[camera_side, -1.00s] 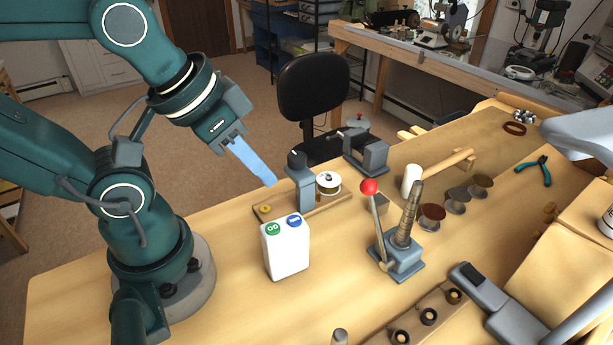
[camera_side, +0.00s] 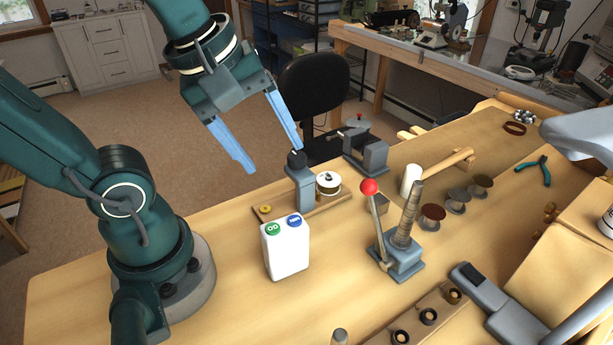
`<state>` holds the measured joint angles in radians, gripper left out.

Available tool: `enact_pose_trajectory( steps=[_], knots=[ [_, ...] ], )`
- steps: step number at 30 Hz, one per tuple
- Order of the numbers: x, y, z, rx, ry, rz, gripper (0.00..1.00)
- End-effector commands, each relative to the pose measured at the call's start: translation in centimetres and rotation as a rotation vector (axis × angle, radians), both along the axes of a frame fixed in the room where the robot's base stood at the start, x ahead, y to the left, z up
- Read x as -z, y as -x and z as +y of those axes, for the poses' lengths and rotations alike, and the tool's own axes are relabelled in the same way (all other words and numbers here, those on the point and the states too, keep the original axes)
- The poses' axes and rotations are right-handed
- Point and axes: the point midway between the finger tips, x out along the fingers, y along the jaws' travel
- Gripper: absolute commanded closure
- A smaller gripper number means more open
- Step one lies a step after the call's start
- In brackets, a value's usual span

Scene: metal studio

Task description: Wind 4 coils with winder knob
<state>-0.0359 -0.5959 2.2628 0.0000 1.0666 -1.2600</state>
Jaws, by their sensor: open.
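The winder stands on a wooden base on the bench, with a grey-blue post (camera_side: 304,190) topped by a dark round knob (camera_side: 297,158). A white spool (camera_side: 328,183) sits just right of the post. My gripper (camera_side: 275,161) is open and empty, its two blue fingers pointing down and right. The right fingertip is close to the dark knob in the picture; I cannot tell whether it touches. The left fingertip hangs well to the left of the post. No finished coil is clearly recognisable on the winder.
A white box with green and blue round buttons (camera_side: 286,247) stands in front of the winder. A red-ball lever press (camera_side: 403,255) is to the right. Several wire spools (camera_side: 433,214) and blue-handled pliers (camera_side: 540,168) lie farther right. The bench's front left is clear.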

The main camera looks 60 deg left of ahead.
Motion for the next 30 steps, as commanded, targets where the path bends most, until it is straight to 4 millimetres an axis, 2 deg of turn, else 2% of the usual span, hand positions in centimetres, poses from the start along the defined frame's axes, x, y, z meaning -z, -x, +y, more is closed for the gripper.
enact_pose_trajectory(
  steps=[11, 15, 18, 23, 30],
  knots=[
    [-1.1, -4.0, 2.3, -1.030, 0.330, 0.122, 0.29],
    [-0.7, -6.1, 3.9, -1.442, 0.407, 0.166, 0.29],
    [0.2, -7.5, 5.2, -1.681, 0.427, 0.196, 0.29],
    [1.8, -8.7, 6.8, -1.791, 0.406, 0.241, 0.29],
    [3.7, -8.7, 7.5, -1.820, 0.384, 0.275, 0.29]
  ],
)
